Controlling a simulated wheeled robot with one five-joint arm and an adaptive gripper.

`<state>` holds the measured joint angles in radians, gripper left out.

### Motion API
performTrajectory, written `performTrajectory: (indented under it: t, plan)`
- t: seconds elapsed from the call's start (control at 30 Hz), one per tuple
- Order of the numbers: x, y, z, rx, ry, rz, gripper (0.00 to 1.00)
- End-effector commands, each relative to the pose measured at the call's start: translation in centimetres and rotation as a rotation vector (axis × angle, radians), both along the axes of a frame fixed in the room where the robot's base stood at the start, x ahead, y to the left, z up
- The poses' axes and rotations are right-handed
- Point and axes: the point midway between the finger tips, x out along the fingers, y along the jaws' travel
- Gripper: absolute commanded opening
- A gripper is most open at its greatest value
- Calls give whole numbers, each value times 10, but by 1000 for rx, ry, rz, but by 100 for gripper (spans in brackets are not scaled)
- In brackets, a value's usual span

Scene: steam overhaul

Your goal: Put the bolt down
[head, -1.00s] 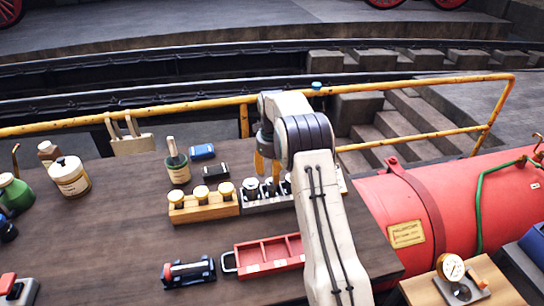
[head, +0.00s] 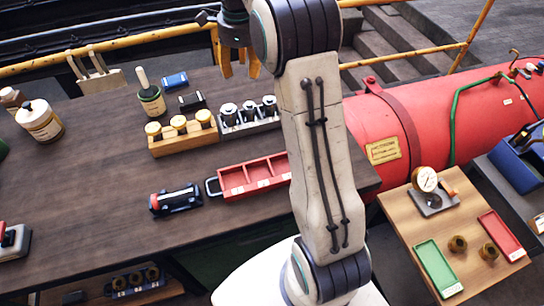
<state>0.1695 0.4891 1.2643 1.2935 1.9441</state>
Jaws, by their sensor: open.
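My gripper (head: 239,68) hangs in the upper middle with its orange fingers apart and nothing between them. It appears above and behind the grey rack (head: 250,124), clear of it. The grey rack holds silver bolt-like pieces, including one at the left (head: 229,113) and one at the right (head: 270,104), all standing upright. A wooden rack (head: 184,142) beside it on the left holds brass-topped pieces (head: 178,122). I cannot tell which piece is the task's bolt. My arm hides the table to the right of the grey rack.
A red divided tray (head: 253,178) and a black-and-red device (head: 175,199) lie in front. A bottle with a brush (head: 150,96) stands behind the racks. A red boiler (head: 440,105) and a small table with a gauge (head: 428,181) are right. The left tabletop is mostly clear.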

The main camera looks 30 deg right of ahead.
Motion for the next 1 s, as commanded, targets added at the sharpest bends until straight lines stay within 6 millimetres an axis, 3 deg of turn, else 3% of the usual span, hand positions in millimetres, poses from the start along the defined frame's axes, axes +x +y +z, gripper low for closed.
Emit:
performTrajectory:
  t: [0.03, 0.2, 0.4, 0.7, 1.0]
  plan:
    - [-15, 8, 13, -14, -18, 107, 46]
    - [-67, 29, 39, -71, -65, 502, 46]
    - [-134, 50, 52, -165, -113, 963, 46]
    - [-230, 72, 35, -339, -158, 1596, 46]
    - [-283, 79, 7, -468, -163, 1972, 46]
